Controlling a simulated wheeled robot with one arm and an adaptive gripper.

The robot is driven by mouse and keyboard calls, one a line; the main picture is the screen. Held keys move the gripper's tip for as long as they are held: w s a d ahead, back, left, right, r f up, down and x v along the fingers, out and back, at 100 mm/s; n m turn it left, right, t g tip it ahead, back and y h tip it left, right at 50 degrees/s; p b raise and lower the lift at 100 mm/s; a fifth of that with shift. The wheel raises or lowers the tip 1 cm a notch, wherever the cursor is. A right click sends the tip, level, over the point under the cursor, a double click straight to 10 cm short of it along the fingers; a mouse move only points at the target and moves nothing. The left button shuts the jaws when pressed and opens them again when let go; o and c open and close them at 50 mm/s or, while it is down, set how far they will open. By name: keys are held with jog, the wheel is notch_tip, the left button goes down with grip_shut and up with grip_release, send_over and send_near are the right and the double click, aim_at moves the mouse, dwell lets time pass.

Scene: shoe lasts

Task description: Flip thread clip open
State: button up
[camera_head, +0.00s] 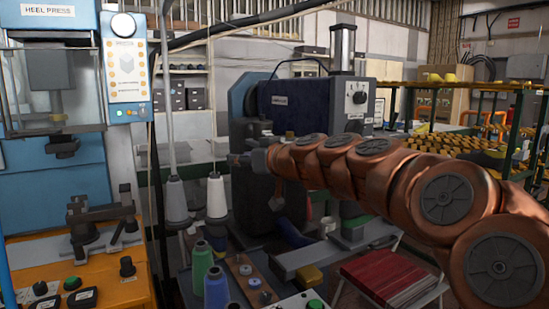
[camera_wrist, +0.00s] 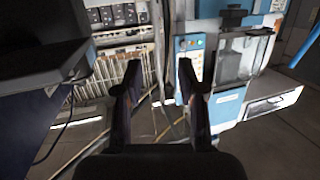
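I cannot make out the thread clip for certain in either view. My gripper (camera_wrist: 159,72) is open in the wrist view, its two dark fingers apart with nothing between them. In the head view my copper arm reaches in from the right, and its far end is in front of the dark blue machine (camera_head: 312,103). The fingers are too small to read there. Two pale thread cones, one left (camera_head: 176,202) and one right (camera_head: 216,196), stand or hang below and left of my arm's end.
A green spool (camera_head: 201,262) and a blue spool (camera_head: 216,287) stand at the front. A blue heel press (camera_head: 45,185) is at the left, also in the wrist view (camera_wrist: 228,103). Red stacked material (camera_head: 390,277) lies below my arm. A rack of yellow parts (camera_head: 450,146) is at the right.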

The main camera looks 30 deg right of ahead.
aim_at(269, 134)
jog(key=d+r+m+t+h+b, duration=0.1)
jog(key=d+r+m+t+h, duration=0.2)
jog(key=d, duration=1)
jog(key=shift+n+g+h, duration=0.3)
jog(key=shift+g+h, duration=0.1)
jog(key=shift+h, duration=0.3)
jog(key=shift+w+d+f+p, duration=0.1)
jog(key=shift+w+d+p, duration=0.05)
jog(key=shift+w, duration=1.1)
jog(key=shift+w+d+f+p, duration=0.1)
jog(key=shift+w+p, duration=0.1)
jog(key=shift+w, duration=1.05)
jog(key=shift+w+d+p, duration=0.15)
jog(key=shift+w, duration=1.1)
grip_shut()
